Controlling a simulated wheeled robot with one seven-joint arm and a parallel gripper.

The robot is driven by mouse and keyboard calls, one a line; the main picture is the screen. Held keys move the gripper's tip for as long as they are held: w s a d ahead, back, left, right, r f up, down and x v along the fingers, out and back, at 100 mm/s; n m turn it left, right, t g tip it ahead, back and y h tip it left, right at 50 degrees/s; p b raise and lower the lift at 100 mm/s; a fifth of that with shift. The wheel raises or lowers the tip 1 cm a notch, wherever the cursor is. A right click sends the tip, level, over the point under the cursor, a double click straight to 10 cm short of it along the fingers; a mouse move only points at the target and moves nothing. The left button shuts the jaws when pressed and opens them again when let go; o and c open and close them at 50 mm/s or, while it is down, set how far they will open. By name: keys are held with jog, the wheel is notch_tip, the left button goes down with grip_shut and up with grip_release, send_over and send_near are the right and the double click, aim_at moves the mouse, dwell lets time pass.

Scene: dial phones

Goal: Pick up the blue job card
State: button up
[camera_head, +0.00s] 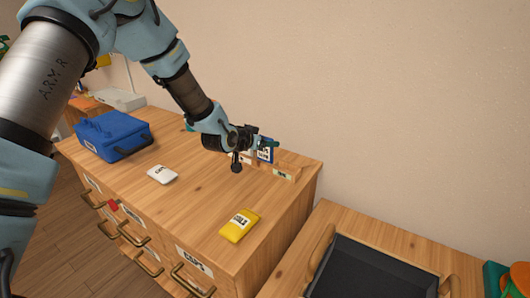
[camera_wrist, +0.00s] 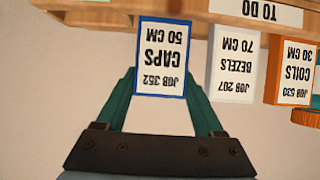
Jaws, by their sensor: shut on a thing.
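The blue job card (camera_wrist: 160,58) has a blue border and reads "JOB 352, CAPS, 50 CM", upside down in the wrist view. My gripper (camera_wrist: 162,82) has its green fingers on either side of the card and is shut on it. The card overlaps the wooden "TO DO" rack (camera_wrist: 112,19) in this view; whether it still touches the rack I cannot tell. In the head view the blue card (camera_head: 265,153) shows at my gripper (camera_head: 266,145), above the back right of the wooden cabinet.
A white-edged card (camera_wrist: 232,65) and an orange-edged card (camera_wrist: 291,72) stand beside it at the rack. A dark-lined tray (camera_head: 370,270) is lower right.

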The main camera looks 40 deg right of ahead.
jog(key=shift+c, duration=0.6)
jog(key=shift+r, duration=0.1)
